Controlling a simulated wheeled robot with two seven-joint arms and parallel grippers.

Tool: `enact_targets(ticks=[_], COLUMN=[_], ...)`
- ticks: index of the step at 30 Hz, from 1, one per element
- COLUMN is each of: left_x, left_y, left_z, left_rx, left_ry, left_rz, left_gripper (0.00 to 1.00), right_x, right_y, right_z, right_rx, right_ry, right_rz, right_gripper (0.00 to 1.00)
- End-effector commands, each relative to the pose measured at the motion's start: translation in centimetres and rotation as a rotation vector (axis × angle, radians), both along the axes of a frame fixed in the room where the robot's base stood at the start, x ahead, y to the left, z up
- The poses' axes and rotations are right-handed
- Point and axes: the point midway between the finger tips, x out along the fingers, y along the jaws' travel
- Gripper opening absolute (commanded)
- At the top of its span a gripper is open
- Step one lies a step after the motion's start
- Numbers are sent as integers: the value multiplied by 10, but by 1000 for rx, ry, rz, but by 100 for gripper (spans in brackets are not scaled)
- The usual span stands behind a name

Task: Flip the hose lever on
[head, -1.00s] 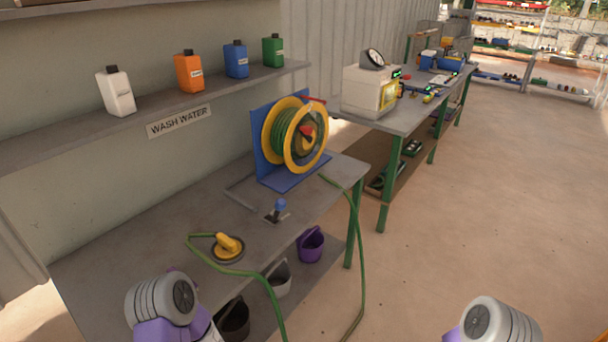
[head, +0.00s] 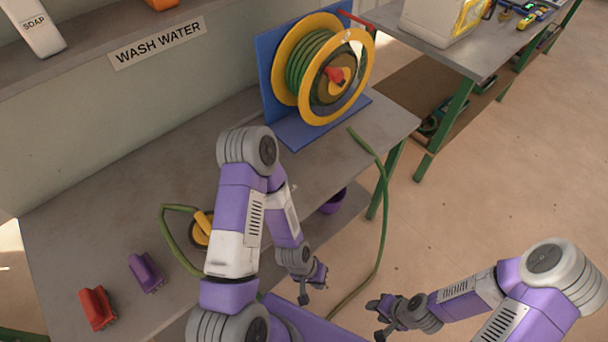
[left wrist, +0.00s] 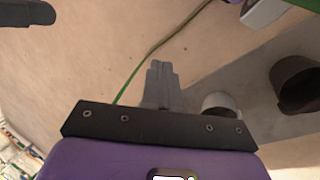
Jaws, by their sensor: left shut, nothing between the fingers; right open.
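The yellow hose lever (head: 203,226) sits on a dark round base on the bench, with the green hose (head: 172,215) running to it. My left arm hides part of it in the head view. My left gripper (head: 314,284) is out past the bench's front edge, to the right of the lever and apart from it. In the left wrist view its fingers (left wrist: 161,85) are together and empty. My right gripper (head: 376,318) is open and empty over the floor, farther right. The small blue-knobbed lever seen earlier on the bench is hidden behind my left arm.
A hose reel (head: 322,78) on a blue stand is at the bench's far end. A red block (head: 97,308) and a purple block (head: 146,272) lie at the left. Buckets, one grey (left wrist: 220,103) and one dark (left wrist: 297,84), are below the bench.

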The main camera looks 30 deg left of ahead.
Motion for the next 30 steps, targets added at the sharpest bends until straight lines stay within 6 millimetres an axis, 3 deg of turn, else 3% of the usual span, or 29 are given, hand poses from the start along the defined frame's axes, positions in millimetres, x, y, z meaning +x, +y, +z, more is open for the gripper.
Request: enact_targets(ticks=[7,11,14,19,24,30], left_x=[1,9,18,35,59,90], left_y=[-1,-10,-22,-26,-1,33], left_z=[2,21,54,130,214,307], left_rx=[-2,-28,-45,55,335,662], left_ry=[0,9,35,98,101,17], left_rz=[-3,-50,-134,-326,-432,-390], left_gripper=[0,0,0,0,0,0], right_x=[0,0,0,0,0,0], right_y=[0,0,0,0,0,0], right_z=[1,7,18,40,59,74], right_rx=[0,0,0,0,0,0], right_ry=[0,0,-1,-1,-1,-1], right_rz=[0,0,0,0,0,0], right_gripper=[43,43,43,43,43,43])
